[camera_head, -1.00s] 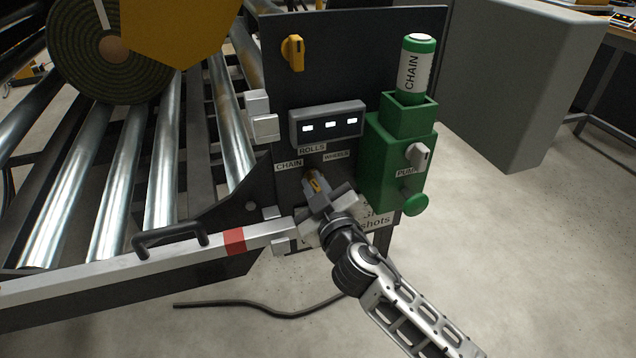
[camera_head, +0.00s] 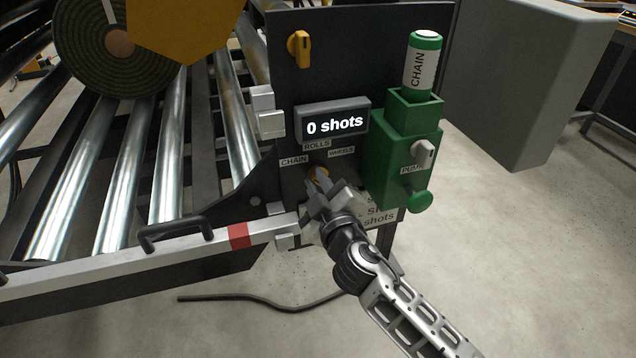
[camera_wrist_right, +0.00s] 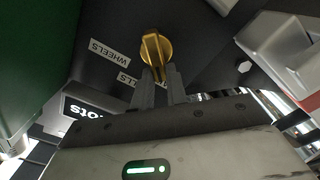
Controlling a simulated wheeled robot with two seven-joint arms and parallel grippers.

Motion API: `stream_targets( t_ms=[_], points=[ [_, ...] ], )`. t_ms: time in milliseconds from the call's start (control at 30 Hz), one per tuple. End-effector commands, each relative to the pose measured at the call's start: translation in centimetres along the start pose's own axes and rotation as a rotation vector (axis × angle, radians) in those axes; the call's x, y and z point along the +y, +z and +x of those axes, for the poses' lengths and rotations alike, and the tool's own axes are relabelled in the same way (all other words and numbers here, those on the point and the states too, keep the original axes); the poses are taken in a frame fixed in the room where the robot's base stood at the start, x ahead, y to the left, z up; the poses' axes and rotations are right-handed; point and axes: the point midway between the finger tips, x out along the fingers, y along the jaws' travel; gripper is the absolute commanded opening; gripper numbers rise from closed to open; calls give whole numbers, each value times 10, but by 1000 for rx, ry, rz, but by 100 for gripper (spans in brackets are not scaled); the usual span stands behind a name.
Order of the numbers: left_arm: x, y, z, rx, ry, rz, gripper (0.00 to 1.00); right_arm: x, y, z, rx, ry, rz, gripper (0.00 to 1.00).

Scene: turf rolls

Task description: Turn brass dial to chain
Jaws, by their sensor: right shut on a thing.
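The brass dial (camera_head: 318,174) sits low on the dark panel, below the labels CHAIN (camera_head: 294,160), ROLLS (camera_head: 316,146) and WHEELS (camera_head: 341,152). My right gripper (camera_head: 322,188) is shut on the dial's raised grip and partly covers it in the head view. In the right wrist view the dial (camera_wrist_right: 156,48) shows at the ends of my right gripper's fingers (camera_wrist_right: 160,80), with the WHEELS label (camera_wrist_right: 110,52) beside it. I cannot tell exactly which label the dial points to. The display (camera_head: 334,122) reads "0 shots". My left gripper is not in view.
A green pump (camera_head: 400,160) with a CHAIN cartridge (camera_head: 422,65) stands right of the dial. A yellow knob (camera_head: 299,49) is higher on the panel. A silver rail (camera_head: 190,248) with a black handle (camera_head: 176,232) and metal rollers (camera_head: 120,190) lie left. Floor is free at right.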

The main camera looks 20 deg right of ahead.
Motion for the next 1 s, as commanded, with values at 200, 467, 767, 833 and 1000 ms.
stream_targets(
  t_ms=[200,467,767,833,1000],
  points=[
    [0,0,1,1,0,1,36,0,0,0,0,-1,-3,36],
    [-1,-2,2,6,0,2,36,0,0,-3,0,-1,-1,36],
    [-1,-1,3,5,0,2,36,-2,1,-57,-3,-3,2,36],
    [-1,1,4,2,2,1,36,-2,2,-75,-4,-3,2,36],
    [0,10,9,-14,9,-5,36,-2,2,-115,-3,-3,1,36]
  ],
)
